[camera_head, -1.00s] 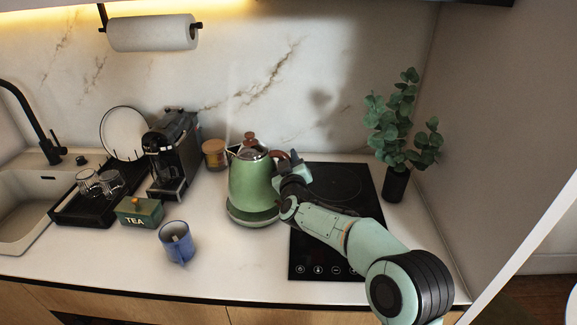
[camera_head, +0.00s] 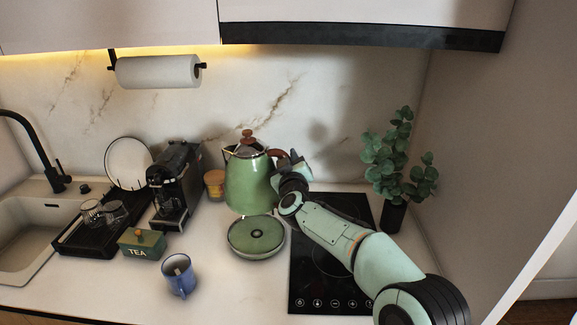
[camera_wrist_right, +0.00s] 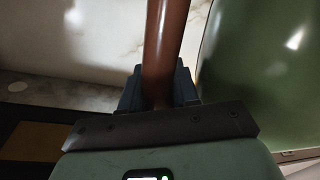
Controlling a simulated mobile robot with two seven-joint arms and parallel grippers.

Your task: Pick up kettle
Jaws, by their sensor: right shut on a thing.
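The green kettle (camera_head: 249,183) has a brown handle and a brown lid knob. It hangs upright in the air, above and behind its round green base (camera_head: 257,238), whose bare top shows on the counter. My right gripper (camera_head: 283,165) is shut on the kettle's handle from the right. In the right wrist view the brown handle (camera_wrist_right: 166,45) runs up from between the jaws, and the kettle's green body (camera_wrist_right: 262,75) fills the right side. My left gripper is in neither view.
A blue mug (camera_head: 179,276), a green tea box (camera_head: 142,244) and a coffee machine (camera_head: 174,188) stand on the left. A black hob (camera_head: 318,290) lies under my right arm. A potted plant (camera_head: 396,215) stands at the right. Upper cabinets (camera_head: 360,20) hang above.

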